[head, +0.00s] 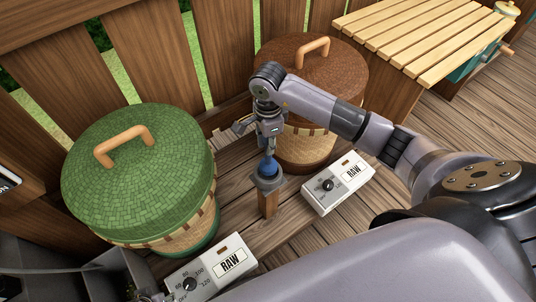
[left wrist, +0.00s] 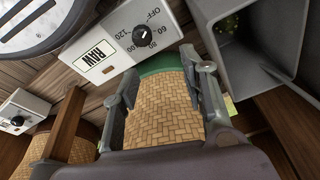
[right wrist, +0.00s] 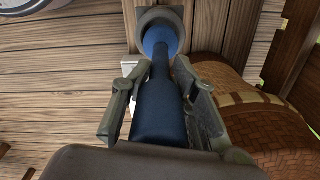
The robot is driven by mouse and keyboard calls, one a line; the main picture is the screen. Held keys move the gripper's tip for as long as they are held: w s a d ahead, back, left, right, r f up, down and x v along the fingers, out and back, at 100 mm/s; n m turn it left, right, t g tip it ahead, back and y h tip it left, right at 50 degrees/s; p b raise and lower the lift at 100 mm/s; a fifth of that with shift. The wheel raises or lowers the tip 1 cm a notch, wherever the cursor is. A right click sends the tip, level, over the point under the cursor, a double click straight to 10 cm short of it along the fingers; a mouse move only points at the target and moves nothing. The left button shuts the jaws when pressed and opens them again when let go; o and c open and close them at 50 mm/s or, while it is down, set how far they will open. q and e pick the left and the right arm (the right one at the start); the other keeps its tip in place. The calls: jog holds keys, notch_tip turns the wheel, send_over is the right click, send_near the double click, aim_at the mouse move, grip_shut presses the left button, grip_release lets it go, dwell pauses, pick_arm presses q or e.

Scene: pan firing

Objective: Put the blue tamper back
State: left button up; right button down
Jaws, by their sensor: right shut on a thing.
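The blue tamper (head: 268,167) is upright, with its lower end at the round grey holder (head: 268,182) on top of a wooden post (head: 267,204). In the right wrist view its dark blue handle (right wrist: 160,110) runs between the fingers toward the grey ring (right wrist: 161,17). My right gripper (head: 268,135) is shut on the tamper handle, above the holder. Whether the tamper bears fully on the holder is hard to tell. My left gripper (left wrist: 165,88) is open and empty, with a woven basket wall behind its fingers.
A green-lidded basket (head: 140,170) stands left and a brown-lidded basket (head: 320,75) behind my right gripper. Two white RAW dial boxes flank the post, one at right (head: 337,185) and one in front (head: 210,268). A slatted table (head: 425,35) stands back right.

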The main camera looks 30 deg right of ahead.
notch_tip(320, 180, down, 4)
jog(key=shift+f+b, duration=0.2)
jog(key=shift+b, duration=0.1)
jog(key=shift+f, duration=0.35)
pick_arm(q)
notch_tip(320, 180, up, 2)
jog(key=shift+w+r, duration=0.1)
jog(key=shift+r, duration=0.15)
jog(key=shift+r, duration=0.35)
pick_arm(e)
jog(key=shift+f, duration=0.15)
pick_arm(q)
jog(key=shift+r, duration=0.1)
